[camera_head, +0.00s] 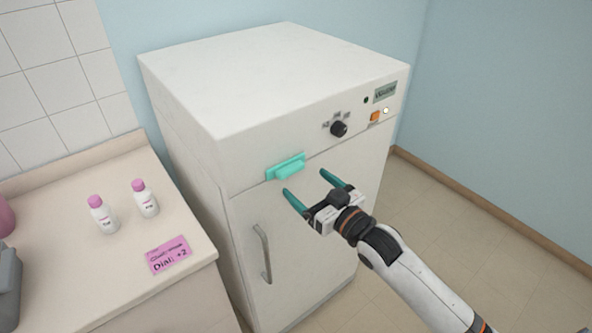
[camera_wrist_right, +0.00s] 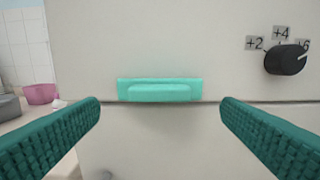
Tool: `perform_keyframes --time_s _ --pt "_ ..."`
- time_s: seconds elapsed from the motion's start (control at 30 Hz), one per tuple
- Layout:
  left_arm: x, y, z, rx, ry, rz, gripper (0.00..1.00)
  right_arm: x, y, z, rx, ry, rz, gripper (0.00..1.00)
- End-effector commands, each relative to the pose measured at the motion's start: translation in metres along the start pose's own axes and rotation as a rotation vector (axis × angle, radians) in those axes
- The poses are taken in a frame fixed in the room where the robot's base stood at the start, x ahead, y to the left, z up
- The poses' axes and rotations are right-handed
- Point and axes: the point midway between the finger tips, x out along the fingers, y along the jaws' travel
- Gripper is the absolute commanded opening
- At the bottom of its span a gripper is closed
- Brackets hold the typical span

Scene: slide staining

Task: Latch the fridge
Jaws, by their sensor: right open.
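The white fridge (camera_head: 195,150) stands against the blue wall, and its door (camera_head: 315,225) looks closed. A teal latch (camera_head: 286,167) sits across the seam between the door and the upper panel. In the right wrist view the latch (camera_wrist_right: 160,90) is centred between my two fingers, a little beyond them. My right gripper (camera_head: 308,186) is open and empty in front of the door, just right of and below the latch, apart from it. The grey door handle (camera_head: 263,254) is lower left. My left gripper is not in view.
A black dial (camera_head: 339,129) with marks, an orange button (camera_head: 375,116) and a small display (camera_head: 385,92) are on the upper panel. The counter (camera_head: 110,260) at left holds two pink-capped bottles (camera_head: 103,214) and a pink note (camera_head: 169,255). Floor is clear at right.

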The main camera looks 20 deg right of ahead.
Motion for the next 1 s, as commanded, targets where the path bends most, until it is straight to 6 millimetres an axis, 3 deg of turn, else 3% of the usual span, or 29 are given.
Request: perform_keyframes --time_s 0.1,0.3,0.67,0.93,1.0 --pt "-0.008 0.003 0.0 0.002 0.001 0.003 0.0 0.023 0.0 0.003 0.0 -0.001 0.0 0.87" --pt "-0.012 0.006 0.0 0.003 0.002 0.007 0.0 0.044 0.0 0.001 0.0 0.0 0.0 0.87" --pt "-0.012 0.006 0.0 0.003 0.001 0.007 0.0 0.05 0.0 -0.001 0.0 0.001 0.0 0.87" --pt "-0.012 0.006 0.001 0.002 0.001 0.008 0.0 0.049 0.0 -0.001 0.0 0.001 0.0 0.45" --pt "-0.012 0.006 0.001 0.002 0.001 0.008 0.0 0.049 0.0 -0.001 0.0 0.001 0.0 0.43"
